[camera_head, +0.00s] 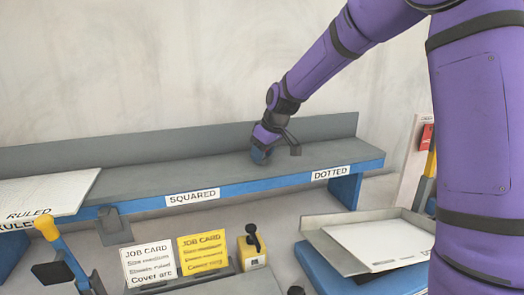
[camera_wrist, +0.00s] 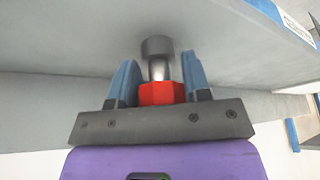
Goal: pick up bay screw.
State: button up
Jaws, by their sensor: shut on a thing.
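The bay screw (camera_wrist: 158,48) shows in the wrist view as a grey metal piece with a round head and a narrower shank. A red hexagonal part sits at its lower end; I cannot tell whether it belongs to the screw. My gripper (camera_wrist: 160,77) has its two blue fingers on either side of this piece and is shut on it. The round head sticks out past the fingertips, towards the grey shelf surface. In the head view my gripper (camera_head: 260,155) is at the shelf, between the SQUARED and DOTTED labels. The screw is hidden there.
The long grey shelf (camera_head: 130,183) has a blue front edge. A white RULED board (camera_head: 45,192) lies on its left end. Below stand two job cards (camera_head: 204,252), a yellow block with a black lever (camera_head: 251,250), and a tray with a white sheet (camera_head: 375,243) at right.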

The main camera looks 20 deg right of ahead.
jog(key=shift+r, duration=0.15)
jog(key=shift+r, duration=0.6)
notch_tip(320, 180, up, 2)
jog(key=shift+r, duration=0.1)
jog(key=s+r, duration=0.1)
jog(key=s, duration=1.5)
jog(key=shift+r, duration=2.6)
